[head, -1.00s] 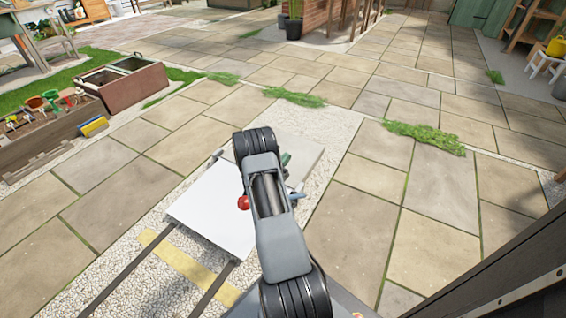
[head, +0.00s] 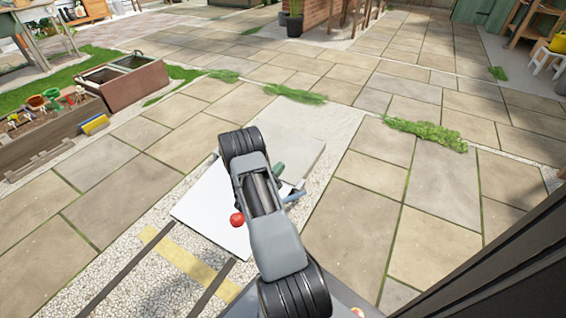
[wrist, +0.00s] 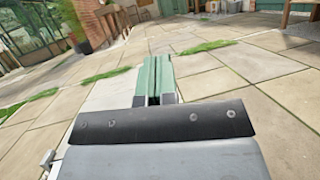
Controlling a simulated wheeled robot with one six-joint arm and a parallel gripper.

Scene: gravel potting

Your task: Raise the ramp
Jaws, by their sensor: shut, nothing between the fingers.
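A flat white panel (head: 205,212), which looks like the ramp, lies low over the gravel at the picture's middle in the head view. Two dark rails (head: 212,288) run from its near edge. My arm covers its right part. A red ball (head: 237,219) shows beside my arm over the panel; I cannot tell what it is fixed to. A thin blue piece (head: 295,196) sticks out on the arm's other side. My gripper (wrist: 152,75) has green fingers, closed together and empty, pointing forward over the paving in the wrist view. Whether it touches the panel is hidden.
A pale grey slab (head: 290,150) lies behind the panel. A yellow strip (head: 185,262) crosses the gravel between the rails. Planter boxes (head: 125,85) stand at left. A dark beam (head: 480,265) fills the lower right. Open paving lies beyond and to the right.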

